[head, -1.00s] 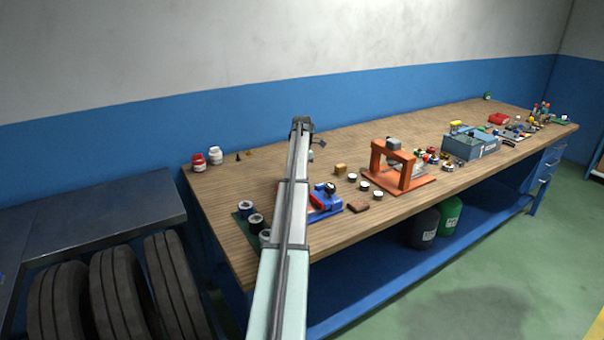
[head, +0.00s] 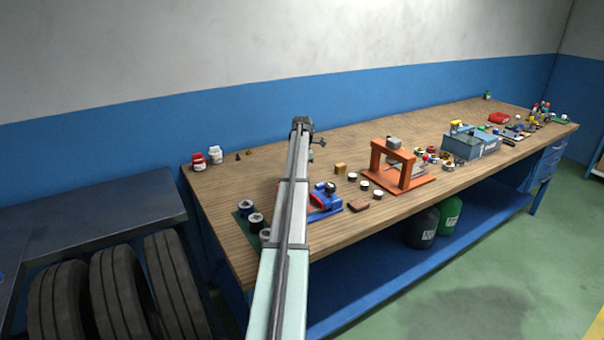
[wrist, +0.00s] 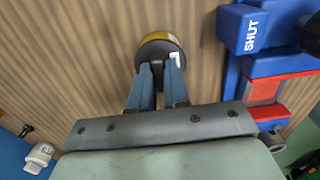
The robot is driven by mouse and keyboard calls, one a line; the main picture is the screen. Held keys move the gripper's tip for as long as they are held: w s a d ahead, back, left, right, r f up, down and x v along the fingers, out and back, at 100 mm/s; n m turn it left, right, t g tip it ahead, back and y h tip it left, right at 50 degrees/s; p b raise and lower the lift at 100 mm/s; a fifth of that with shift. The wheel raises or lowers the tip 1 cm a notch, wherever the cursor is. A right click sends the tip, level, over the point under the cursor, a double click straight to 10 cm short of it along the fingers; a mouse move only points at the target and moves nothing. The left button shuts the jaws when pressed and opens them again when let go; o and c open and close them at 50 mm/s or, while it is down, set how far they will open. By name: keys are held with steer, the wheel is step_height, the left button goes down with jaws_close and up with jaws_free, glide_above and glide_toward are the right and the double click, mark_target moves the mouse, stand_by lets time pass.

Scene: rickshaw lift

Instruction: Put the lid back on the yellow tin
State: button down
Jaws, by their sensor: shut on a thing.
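In the wrist view, my gripper (wrist: 162,70) has its two blue fingers close together, with their tips at a round piece (wrist: 157,44). The piece has a yellow, gold-like rim and a dark grey-brown band, and a small white patch shows by the right fingertip. My gripper is shut on what looks like the lid. The fingers hide its near side, and I cannot tell lid from tin clearly. In the head view my arm covers the fingertips, and the tin cannot be made out there.
A blue fixture marked SHUT (wrist: 245,30) with red parts stands close right of the fingers; it also shows in the head view (head: 325,200). A white jar (head: 215,155) and red jar (head: 199,161) stand at the back left. An orange frame (head: 403,165) is farther right. Bare wood lies behind.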

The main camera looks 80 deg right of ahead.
steer(key=c, duration=0.5)
jaws_free()
steer(key=shift+c, duration=0.2)
steer(key=shift+r, duration=0.15)
steer(key=shift+r, duration=3.4)
jaws_close()
steer(key=shift+f, duration=2.55)
steer(key=shift+r, duration=0.1)
